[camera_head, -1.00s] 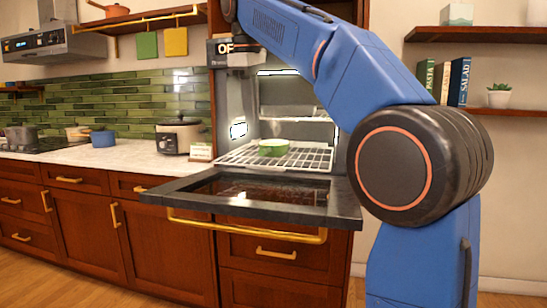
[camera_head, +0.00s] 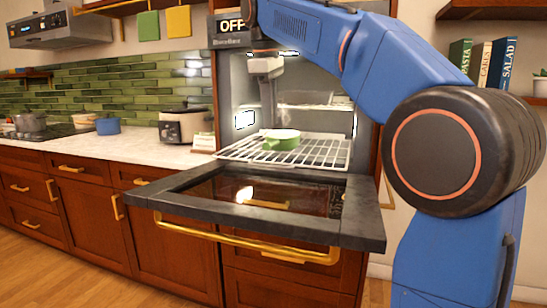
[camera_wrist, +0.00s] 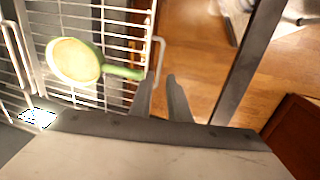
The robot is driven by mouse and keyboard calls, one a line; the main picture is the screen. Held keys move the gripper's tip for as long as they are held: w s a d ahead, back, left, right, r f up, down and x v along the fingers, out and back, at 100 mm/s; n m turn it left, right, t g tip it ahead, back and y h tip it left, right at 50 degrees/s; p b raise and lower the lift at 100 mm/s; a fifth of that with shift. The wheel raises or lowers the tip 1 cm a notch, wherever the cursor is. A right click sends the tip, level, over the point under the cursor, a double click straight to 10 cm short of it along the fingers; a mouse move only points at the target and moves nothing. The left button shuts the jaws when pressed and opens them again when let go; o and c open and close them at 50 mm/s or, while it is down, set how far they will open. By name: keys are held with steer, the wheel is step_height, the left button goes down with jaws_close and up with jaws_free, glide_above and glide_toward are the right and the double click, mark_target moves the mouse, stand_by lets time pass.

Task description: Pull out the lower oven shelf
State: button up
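The lower oven shelf (camera_head: 325,152) is a white wire rack at the oven's mouth, behind the lowered door. A green pan (camera_head: 282,140) stands on it; the wrist view shows its pale inside and green handle (camera_wrist: 74,61). In the wrist view the wire shelf (camera_wrist: 118,58) fills the left side, with a bar along its front edge.
The oven door (camera_head: 345,222) is open flat, with a gold handle (camera_head: 240,244) on its outer edge. An upper rack (camera_head: 318,107) is inside the oven. A cooker (camera_head: 184,124) stands on the counter at left. Wooden floor (camera_wrist: 185,65) shows beyond the shelf.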

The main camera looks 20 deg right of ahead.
steer(key=f, duration=0.4)
steer(key=w+f, duration=0.1)
steer(key=f, duration=0.3)
steer(key=d+f, duration=0.1)
steer(key=f, duration=0.3)
steer(key=shift+w+d, duration=0.1)
steer(key=shift+w, duration=0.3)
steer(key=shift+c, duration=0.2)
jaws_close()
stand_by(0.6)
